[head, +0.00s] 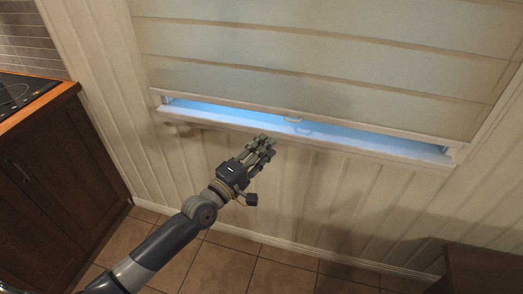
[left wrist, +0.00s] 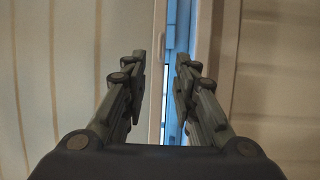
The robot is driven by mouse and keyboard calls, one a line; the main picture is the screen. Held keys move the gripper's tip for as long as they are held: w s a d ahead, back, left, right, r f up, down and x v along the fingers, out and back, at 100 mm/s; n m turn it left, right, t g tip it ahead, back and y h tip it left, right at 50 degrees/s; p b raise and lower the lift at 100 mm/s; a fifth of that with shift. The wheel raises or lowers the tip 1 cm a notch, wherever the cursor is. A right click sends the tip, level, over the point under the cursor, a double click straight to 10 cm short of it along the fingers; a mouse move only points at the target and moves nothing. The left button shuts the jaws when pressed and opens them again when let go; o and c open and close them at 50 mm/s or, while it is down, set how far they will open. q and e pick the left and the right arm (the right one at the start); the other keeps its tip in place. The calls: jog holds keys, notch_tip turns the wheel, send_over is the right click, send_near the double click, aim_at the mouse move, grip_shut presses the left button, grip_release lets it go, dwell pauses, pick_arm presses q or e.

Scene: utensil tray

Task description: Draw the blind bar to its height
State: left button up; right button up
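The blind (head: 330,70) hangs over the window, with its pale bar (head: 380,126) along the bottom edge. A small pull handle (head: 293,120) sits near the middle of the bar. A bright blue gap shows between the bar and the window sill (head: 345,148). My left gripper (head: 264,145) is just below and in front of the sill, a little left of the handle, apart from the bar. My right gripper is not in view.
A dark cabinet with a wood-edged counter and black cooktop (head: 14,92) stands at the left. A dark wooden piece (head: 487,268) is at the lower right. Panelled wall (head: 340,200) and tiled floor (head: 225,262) lie below the sill.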

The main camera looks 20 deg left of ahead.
pick_arm(q)
jog(key=shift+s+a, duration=0.1)
jog(key=shift+s, duration=0.2)
